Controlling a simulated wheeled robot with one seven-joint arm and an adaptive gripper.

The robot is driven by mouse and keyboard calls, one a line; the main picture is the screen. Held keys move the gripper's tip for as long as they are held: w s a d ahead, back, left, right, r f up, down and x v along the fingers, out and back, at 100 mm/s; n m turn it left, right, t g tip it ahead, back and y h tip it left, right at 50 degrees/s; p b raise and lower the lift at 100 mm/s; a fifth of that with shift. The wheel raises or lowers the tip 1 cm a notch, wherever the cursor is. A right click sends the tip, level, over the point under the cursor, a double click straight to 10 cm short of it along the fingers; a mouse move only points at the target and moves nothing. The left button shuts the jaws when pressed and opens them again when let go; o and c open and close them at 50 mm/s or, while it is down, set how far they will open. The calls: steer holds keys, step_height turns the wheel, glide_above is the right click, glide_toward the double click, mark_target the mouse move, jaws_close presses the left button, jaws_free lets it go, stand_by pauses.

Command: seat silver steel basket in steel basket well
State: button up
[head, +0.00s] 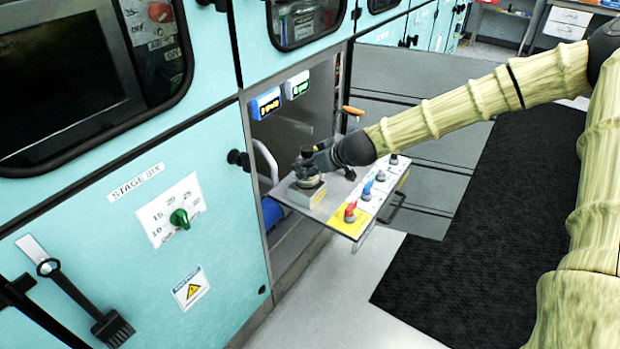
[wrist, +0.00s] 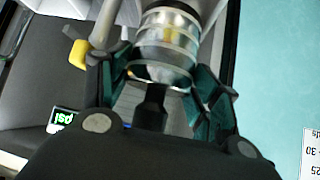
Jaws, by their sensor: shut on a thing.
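My gripper (head: 313,160) is over the left part of a pulled-out grey shelf. In the wrist view its two dark green fingers (wrist: 155,90) are closed around a silver cylindrical thing with bands, which appears to be the silver steel basket (wrist: 167,45). In the head view the basket (head: 308,180) is small and partly covered by the gripper. It is directly above or in a pale square block (head: 307,195) on the shelf, which may be the steel basket well. Whether the basket touches or sits inside it I cannot tell. The well's opening is hidden.
The shelf (head: 337,217) carries a yellow-and-white strip with red, blue and dark knobs (head: 366,191) on its right. Teal cabinet panels (head: 120,230) stand left, around an open bay with small displays (head: 265,104). An orange handle (head: 353,110) sticks out behind. A black mat (head: 480,240) covers open floor at right.

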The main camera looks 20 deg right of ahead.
mark_target(311, 178)
steer(key=shift+f, duration=2.35)
steer(key=shift+f+b, duration=0.2)
steer(key=shift+b, duration=0.1)
steer(key=o, duration=1.3)
steer(key=shift+c, duration=0.2)
steer(key=shift+r, duration=0.15)
steer(key=shift+r, duration=0.15)
steer(key=shift+v, duration=1)
steer(key=p+v, duration=0.1)
steer(key=v, duration=0.9)
